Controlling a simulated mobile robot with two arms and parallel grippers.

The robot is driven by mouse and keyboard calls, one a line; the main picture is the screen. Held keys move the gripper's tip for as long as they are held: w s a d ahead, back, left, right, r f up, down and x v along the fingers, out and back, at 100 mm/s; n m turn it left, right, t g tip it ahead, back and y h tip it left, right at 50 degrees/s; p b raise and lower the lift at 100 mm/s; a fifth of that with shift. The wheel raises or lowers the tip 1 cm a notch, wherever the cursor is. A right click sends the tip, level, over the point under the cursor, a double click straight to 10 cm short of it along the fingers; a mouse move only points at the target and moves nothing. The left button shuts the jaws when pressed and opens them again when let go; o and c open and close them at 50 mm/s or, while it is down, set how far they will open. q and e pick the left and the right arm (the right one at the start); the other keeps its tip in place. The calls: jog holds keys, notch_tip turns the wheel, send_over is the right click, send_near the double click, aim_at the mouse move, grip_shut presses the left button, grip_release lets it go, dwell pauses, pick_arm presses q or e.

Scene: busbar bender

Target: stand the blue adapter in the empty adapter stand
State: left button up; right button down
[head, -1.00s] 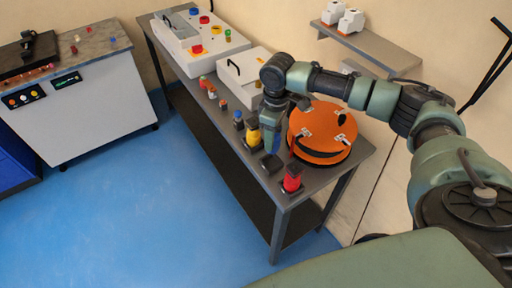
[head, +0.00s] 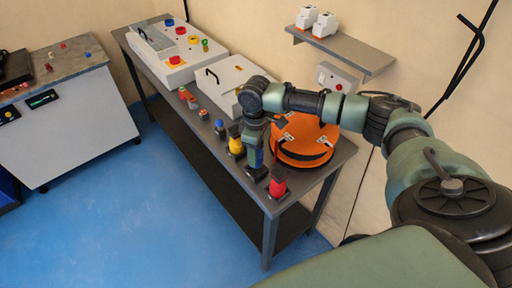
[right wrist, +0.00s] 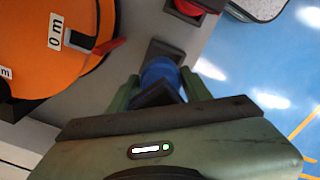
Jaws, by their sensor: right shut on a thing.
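My right gripper (head: 254,152) points down over the row of stands on the bench. It is shut on the blue adapter (right wrist: 160,74), which sits between its two green fingers in the right wrist view. Only a little of the adapter's blue shows in the head view. The dark adapter stand (head: 258,173) lies directly below, between the yellow adapter (head: 236,146) and the red adapter (head: 277,186). Its dark plate shows past the blue adapter in the wrist view (right wrist: 166,48). I cannot tell whether the adapter is fully seated. My left gripper is out of view.
An orange round case (head: 305,145) lies close behind the gripper. A smaller blue piece (head: 219,126) stands farther along the row. White machine boxes (head: 170,52) fill the bench's far end. A wall shelf (head: 345,50) is above right. The blue floor (head: 130,220) is clear.

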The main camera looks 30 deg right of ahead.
jog(key=shift+f, duration=0.7)
dwell(0.3)
jog(key=shift+p, duration=0.4)
jog(key=shift+r, duration=0.1)
dwell(0.5)
jog(key=shift+a+p, duration=0.1)
jog(key=shift+p, duration=0.35)
dwell(0.5)
jog(key=shift+p, duration=0.45)
jog(key=shift+f+b, duration=0.55)
jog(key=shift+f, duration=1.15)
